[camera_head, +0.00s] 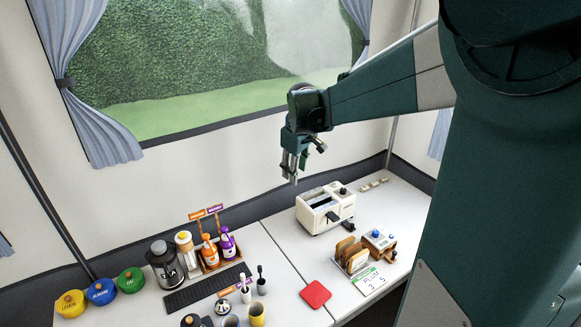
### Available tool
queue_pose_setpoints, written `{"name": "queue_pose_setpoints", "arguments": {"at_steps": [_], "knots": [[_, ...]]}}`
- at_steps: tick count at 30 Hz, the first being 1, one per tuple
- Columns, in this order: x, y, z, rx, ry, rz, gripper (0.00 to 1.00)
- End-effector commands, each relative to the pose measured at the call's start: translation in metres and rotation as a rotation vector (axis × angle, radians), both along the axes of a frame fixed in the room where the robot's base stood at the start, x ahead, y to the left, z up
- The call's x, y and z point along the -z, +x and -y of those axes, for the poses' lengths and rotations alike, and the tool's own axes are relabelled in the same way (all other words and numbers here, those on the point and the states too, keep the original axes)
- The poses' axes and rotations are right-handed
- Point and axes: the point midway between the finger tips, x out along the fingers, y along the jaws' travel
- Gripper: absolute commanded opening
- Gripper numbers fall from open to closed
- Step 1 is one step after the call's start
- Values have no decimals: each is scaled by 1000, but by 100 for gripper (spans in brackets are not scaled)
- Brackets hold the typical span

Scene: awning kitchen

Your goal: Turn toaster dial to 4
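The white toaster (313,221) stands on the counter right of the middle, its slots facing up. A small dark knob (343,191) sits on its top at the far right; I cannot tell whether this is the dial, nor read any numbers or its setting. Dark parts, perhaps levers, stick out at its near right end. My gripper (291,179) hangs pointing down in the air, above and to the left of the toaster in the picture, apart from it. Its fingers look empty, but they are too small to tell whether they are open.
A toast rack (352,256) with bread slices, a small box with a blue knob (376,233) and a card (369,280) stand in front of the toaster. A red pad (316,294) lies nearer. Bottles (228,244) and a glass press (164,264) stand left.

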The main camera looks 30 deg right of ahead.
Motion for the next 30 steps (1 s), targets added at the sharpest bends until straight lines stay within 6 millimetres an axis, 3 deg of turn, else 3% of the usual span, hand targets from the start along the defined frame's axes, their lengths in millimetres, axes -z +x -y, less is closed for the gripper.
{"name": "queue_pose_setpoints", "arguments": {"at_steps": [12, 30], "knots": [[28, 42, 83, -56, -9, -78, 33], [95, 75, 207, -143, 2, -184, 33]]}}
